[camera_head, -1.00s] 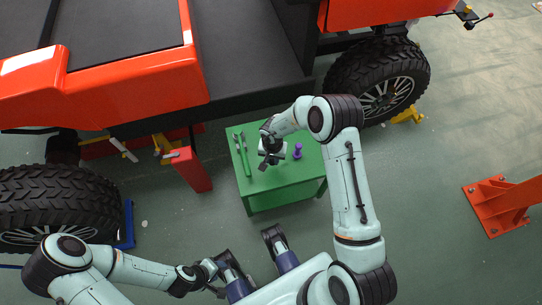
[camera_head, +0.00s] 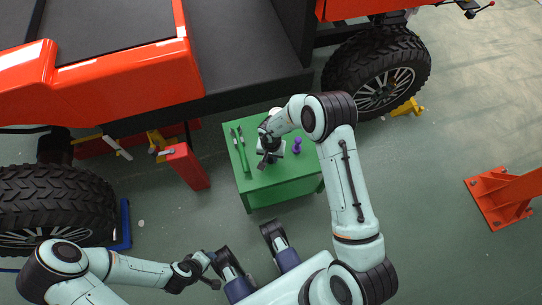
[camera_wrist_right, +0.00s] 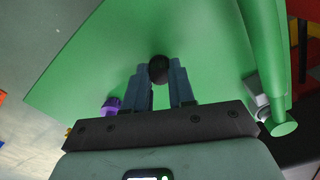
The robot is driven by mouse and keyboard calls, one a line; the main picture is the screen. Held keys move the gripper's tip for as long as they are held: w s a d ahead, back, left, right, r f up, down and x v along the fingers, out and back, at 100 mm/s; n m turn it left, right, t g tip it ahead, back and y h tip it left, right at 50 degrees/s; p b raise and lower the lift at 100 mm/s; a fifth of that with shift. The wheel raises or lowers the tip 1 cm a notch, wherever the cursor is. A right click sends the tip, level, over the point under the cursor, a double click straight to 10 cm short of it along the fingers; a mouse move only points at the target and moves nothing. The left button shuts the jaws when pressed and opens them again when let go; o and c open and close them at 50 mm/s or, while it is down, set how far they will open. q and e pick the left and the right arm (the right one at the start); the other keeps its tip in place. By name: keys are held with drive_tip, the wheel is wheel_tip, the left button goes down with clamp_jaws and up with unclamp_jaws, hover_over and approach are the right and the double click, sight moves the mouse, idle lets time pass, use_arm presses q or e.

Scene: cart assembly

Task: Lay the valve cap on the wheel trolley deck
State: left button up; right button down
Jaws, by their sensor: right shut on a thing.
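My right gripper (camera_head: 265,159) is over the green table top. In the right wrist view its two fingers (camera_wrist_right: 160,85) are shut on a small dark round thing, probably the valve cap (camera_wrist_right: 158,69). The cap sits between the fingertips, with green surface behind it; whether it touches that surface I cannot tell. In the head view the gripper hides it. My left gripper (camera_head: 213,270) is low in the head view, away from the table; its jaws are too small to read. I cannot identify a wheel trolley for certain; a blue frame (camera_head: 124,228) stands by the left wheel.
The green table (camera_head: 285,185) also holds a purple piece (camera_head: 297,145), right of the gripper, and long tools (camera_head: 242,155) at left. The red vehicle (camera_head: 125,75) and its big wheel (camera_head: 375,75) stand behind. A red stand (camera_head: 187,167) is left of the table.

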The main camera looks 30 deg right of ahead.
use_arm(q)
drive_tip(key=shift+f+b, duration=0.3)
use_arm(e)
drive_tip(key=shift+f, duration=0.55)
drive_tip(key=c, duration=0.9)
unclamp_jaws()
drive_tip(key=shift+o, duration=0.2)
drive_tip(key=shift+r, duration=0.35)
use_arm(q)
drive_tip(key=s+d+r+g+p, duration=0.1)
drive_tip(key=s+d+r+p, duration=0.1)
drive_tip(key=s+r+p, duration=0.2)
drive_tip(key=shift+s+d+r+g+h, duration=0.15)
drive_tip(key=shift+s+r+g+h, duration=0.25)
drive_tip(key=shift+s+r, duration=0.15)
use_arm(e)
wheel_tip(320, 180, up, 13)
drive_tip(key=shift+f, duration=0.15)
